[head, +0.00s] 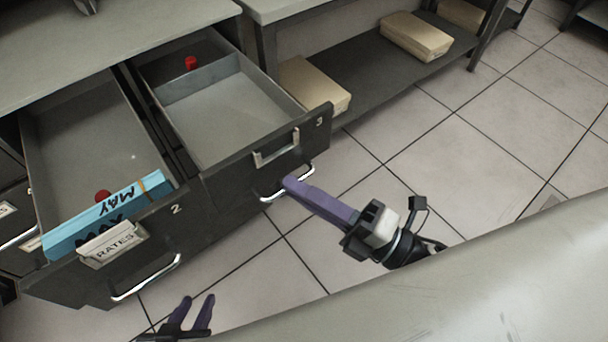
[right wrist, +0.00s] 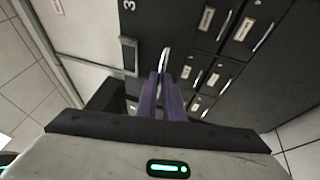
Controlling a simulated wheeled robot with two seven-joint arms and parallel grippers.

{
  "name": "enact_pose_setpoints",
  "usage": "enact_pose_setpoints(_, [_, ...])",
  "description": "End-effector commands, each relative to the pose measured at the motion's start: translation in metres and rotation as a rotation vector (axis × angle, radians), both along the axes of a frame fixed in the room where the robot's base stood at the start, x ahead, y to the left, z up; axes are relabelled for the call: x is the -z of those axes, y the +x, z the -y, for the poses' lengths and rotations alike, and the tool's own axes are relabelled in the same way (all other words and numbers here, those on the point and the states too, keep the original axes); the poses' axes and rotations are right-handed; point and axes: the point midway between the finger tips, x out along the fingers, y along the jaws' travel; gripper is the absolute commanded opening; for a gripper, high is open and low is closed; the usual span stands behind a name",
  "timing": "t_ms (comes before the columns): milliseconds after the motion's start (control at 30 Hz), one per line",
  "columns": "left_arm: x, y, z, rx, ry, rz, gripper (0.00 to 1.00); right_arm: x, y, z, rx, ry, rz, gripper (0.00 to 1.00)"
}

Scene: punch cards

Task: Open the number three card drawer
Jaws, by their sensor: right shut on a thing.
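The number three card drawer (head: 255,160) is a dark drawer marked 3, and it stands pulled out with its empty grey inside showing in the head view. Its front, with the 3 and an empty label holder, also shows in the right wrist view (right wrist: 128,30). Its silver handle (head: 300,180) is a bar low on the front. My right gripper (head: 290,184) has its purple fingers shut on this handle, which also shows between the fingertips in the right wrist view (right wrist: 164,62). My left gripper (head: 195,300) is at the bottom of the head view, fingers apart and empty, away from the drawers.
The number two drawer (head: 190,220) is also out, on the left, with blue MAY cards (head: 110,215) and a RATES label. A table with a lower shelf (head: 365,75) holding paper stacks (head: 415,36) stands to the right. Tiled floor (head: 480,150) is clear in front.

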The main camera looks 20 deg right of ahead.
Motion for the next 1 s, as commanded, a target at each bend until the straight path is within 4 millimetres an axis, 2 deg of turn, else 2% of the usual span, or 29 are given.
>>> enact_pose_setpoints(300, [0.0,0.0,0.0,0.0,0.0,0.0,0.31,0.001,-0.002,0.0,-0.002,-0.002,0.001,0.0])
enact_pose_setpoints(333, [0.0,0.0,0.0,0.0,0.0,0.0,0.31,0.001,-0.002,0.0,-0.002,-0.002,0.001,0.11])
enact_pose_setpoints(433, [0.0,0.001,0.0,0.0,0.0,0.001,0.31,0.0,-0.001,0.0,-0.002,-0.001,0.001,0.26])
enact_pose_setpoints(767, [-0.004,0.003,0.001,0.0,-0.003,0.009,0.31,0.001,-0.003,0.002,0.0,-0.001,0.0,0.26])
enact_pose_setpoints(1000, [0.0,0.003,0.001,-0.001,-0.004,0.009,0.31,0.01,-0.029,0.025,0.001,-0.003,-0.005,0.26])
